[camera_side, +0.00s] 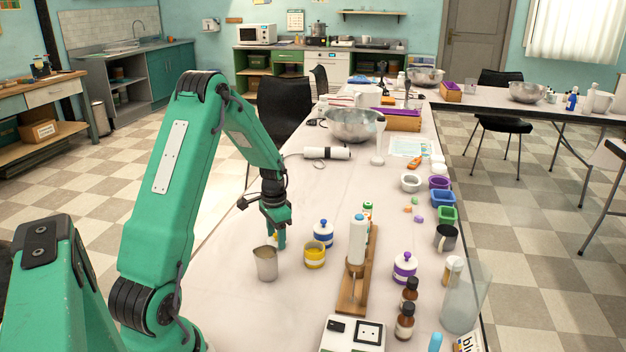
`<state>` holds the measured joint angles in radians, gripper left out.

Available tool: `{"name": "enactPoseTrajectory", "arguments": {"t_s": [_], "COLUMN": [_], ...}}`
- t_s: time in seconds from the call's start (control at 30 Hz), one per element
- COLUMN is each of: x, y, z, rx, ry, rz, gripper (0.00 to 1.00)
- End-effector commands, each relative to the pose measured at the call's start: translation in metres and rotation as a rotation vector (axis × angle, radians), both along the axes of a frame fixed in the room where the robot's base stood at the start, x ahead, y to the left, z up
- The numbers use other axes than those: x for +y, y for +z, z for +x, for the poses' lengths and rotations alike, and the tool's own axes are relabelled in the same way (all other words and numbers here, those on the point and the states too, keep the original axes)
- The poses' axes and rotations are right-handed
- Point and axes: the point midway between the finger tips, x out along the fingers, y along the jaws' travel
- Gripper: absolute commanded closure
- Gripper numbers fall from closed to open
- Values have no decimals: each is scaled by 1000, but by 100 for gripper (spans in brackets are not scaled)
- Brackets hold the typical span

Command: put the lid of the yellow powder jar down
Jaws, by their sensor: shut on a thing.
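The yellow powder jar (315,258) stands upright on the white table, open at the top, with a pale label band. My gripper (279,240) is just left of the jar, pointing down, behind the metal beaker. It is shut on the yellow jar's lid (274,237), of which only a small bit of yellow shows; the fingers hide the rest. I cannot tell whether the lid touches the table.
A metal beaker (265,263) stands close in front of my gripper. A blue-lidded jar (323,233) is behind the yellow jar. A wooden rack (350,297) with a white bottle (357,240) stands to the right. The table behind my gripper is fairly clear.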

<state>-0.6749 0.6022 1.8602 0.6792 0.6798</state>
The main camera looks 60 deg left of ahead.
Motion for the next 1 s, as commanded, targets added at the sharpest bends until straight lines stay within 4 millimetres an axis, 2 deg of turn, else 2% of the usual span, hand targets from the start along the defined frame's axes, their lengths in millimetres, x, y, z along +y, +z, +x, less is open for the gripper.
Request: {"name": "enactPoseTrajectory", "arguments": {"t_s": [0.27,0.3,0.4,0.77,1.0], "x": [0,0,0,0,0], "y": [-3,-3,-3,-1,14], "z": [0,0,0,0,1], "rx": [1,0,0,0,-2], "ry": [0,0,0,0,0], "rz": [0,0,0,0,2], "gripper": [70,45,28,28,28]}}
